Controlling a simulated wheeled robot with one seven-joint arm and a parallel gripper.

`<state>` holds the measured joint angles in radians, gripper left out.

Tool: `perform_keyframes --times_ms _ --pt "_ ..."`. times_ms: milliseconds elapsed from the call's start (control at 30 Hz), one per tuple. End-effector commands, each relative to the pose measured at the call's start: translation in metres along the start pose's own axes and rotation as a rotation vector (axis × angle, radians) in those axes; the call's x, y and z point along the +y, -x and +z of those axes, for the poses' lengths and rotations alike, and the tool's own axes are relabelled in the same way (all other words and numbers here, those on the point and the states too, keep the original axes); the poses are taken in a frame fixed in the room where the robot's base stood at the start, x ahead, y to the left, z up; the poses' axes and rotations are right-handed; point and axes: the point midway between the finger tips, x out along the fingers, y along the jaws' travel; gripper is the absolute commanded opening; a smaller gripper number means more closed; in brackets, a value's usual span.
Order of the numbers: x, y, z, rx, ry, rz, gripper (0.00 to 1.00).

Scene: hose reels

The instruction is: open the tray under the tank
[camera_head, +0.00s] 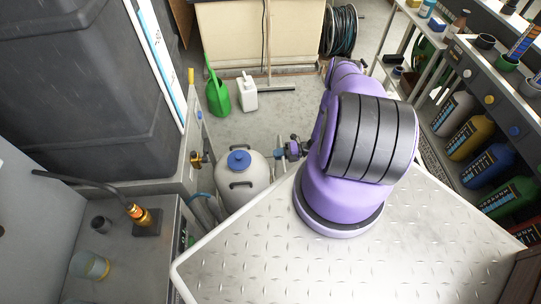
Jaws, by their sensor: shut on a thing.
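A big dark grey tank (85,80) stands at the upper left on a pale grey stand (178,172). A brass tap (201,159) sticks out of the stand's right side. I cannot make out a tray or its handle under the tank. My purple arm reaches away from me, and my small dark gripper (281,154) points left, right of the white canister. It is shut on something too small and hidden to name. A gap separates the gripper from the brass tap in the picture.
The white canister (240,188) with a blue cap stands between the stand and my gripper. A green watering can (217,95) and white jug (247,93) are on the floor behind. Bottle shelves (425,148) line the right.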

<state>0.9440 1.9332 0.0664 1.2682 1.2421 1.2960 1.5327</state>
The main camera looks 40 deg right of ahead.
Motion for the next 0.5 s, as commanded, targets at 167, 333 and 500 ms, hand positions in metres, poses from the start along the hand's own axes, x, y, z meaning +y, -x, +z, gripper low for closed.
perform_keyframes --times_ms 167,333,500 --pt "-0.0014 0.0051 -0.0003 0.0 0.0 -0.001 0.0" --pt "-0.0015 0.0052 -0.0003 0.0 -0.001 -0.001 0.0" --pt "-0.0015 0.0051 -0.0002 0.0 -0.001 -0.001 0.26"
